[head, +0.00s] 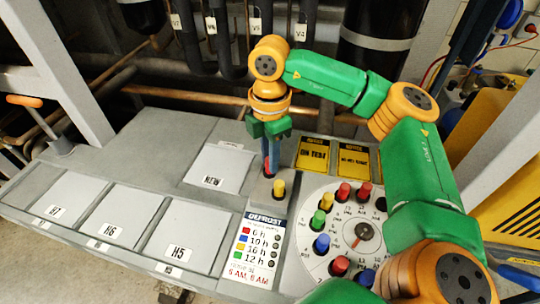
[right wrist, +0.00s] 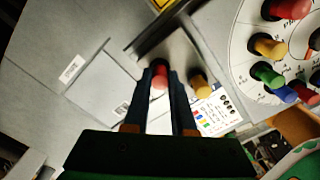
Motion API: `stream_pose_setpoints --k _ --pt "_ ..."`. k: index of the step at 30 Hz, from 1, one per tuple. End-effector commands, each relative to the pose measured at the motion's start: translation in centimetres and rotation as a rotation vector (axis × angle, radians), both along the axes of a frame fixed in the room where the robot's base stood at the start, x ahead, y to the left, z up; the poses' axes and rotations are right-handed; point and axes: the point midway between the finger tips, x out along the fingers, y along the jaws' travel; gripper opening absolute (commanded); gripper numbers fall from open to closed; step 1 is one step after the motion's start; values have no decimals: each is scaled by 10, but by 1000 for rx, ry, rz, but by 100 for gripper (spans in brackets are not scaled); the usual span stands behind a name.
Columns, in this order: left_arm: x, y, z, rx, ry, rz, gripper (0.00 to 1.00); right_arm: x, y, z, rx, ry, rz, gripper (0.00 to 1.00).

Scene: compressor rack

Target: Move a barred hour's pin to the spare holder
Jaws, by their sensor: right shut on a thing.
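My right gripper (head: 268,168) points down over the grey spare holder block (head: 268,205). It is shut on a red pin (right wrist: 159,78), which shows between the fingertips in the right wrist view. I cannot tell whether the red pin's lower end is in the holder. A yellow pin (head: 279,188) stands upright in the holder beside it. The white round dial (head: 335,225) to the right carries several coloured pins, among them a green pin (head: 319,219) and a blue pin (head: 321,243). My left gripper is not in view.
A DEFROST card (head: 256,250) with a colour key and red hour text lies in front of the holder. Two yellow notice plates (head: 313,154) are behind the dial. Flat grey panels, including the NEW panel (head: 217,168), lie clear to the left. Pipes run behind.

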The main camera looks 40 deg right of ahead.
Motion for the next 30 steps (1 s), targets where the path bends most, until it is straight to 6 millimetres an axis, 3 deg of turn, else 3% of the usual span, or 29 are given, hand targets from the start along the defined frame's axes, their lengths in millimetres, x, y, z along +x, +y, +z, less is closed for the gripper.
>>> stream_pose_setpoints --k 26,27,30 --pt "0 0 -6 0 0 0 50 0 0 -6 0 1 0 0" --pt "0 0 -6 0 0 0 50 0 0 -6 0 1 0 29" --pt "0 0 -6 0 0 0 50 0 0 -6 0 1 0 56"
